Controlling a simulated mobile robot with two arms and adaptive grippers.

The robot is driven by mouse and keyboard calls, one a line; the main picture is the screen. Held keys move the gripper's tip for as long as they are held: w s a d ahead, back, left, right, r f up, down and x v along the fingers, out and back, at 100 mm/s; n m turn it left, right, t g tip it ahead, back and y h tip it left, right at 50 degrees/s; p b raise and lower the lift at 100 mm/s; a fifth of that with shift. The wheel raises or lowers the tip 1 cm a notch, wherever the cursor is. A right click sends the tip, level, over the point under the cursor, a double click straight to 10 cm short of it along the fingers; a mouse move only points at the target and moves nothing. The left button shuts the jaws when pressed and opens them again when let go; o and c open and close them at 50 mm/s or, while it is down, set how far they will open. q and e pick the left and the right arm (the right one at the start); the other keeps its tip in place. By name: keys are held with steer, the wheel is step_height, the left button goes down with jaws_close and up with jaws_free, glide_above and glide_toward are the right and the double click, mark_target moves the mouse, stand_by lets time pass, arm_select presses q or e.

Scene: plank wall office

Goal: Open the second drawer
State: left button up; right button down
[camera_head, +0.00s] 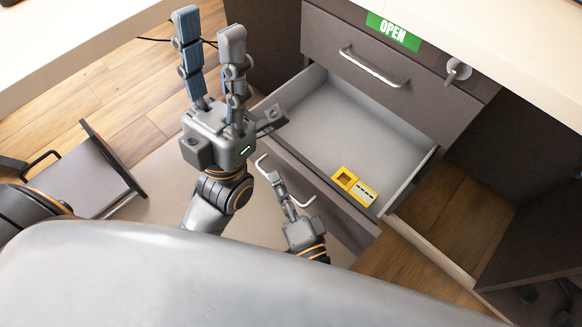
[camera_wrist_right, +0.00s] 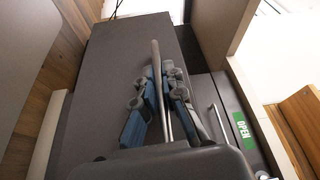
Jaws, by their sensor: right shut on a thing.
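The second drawer (camera_head: 345,115) stands pulled out below the closed top drawer (camera_head: 350,72) in the head view. Its grey front also shows in the right wrist view (camera_wrist_right: 105,75). My right gripper (camera_head: 276,180) is at this front, shut on the drawer's handle (camera_head: 306,203). In the right wrist view its fingers (camera_wrist_right: 162,80) close in on both sides of the handle bar (camera_wrist_right: 156,52). My left gripper (camera_head: 210,22) is open and empty, its fingers pointing up, left of the drawer. It hides the drawer's left corner partly.
A yellow item (camera_head: 354,186) lies inside the open drawer. The top drawer carries a handle (camera_head: 374,66), a green OPEN label (camera_head: 393,31) and a key in a lock (camera_head: 456,72). The desk edge (camera_head: 530,75) overhangs at right. A grey box-like piece (camera_head: 85,175) stands at left.

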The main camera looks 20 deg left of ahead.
steer(key=shift+s+a, duration=0.15)
steer(key=shift+s, duration=0.15)
steer(key=c, duration=1.4)
jaws_free()
steer(key=shift+c, duration=0.2)
steer(key=r+v, duration=0.1)
steer(key=v, duration=1.1)
steer(key=shift+f, duration=0.5)
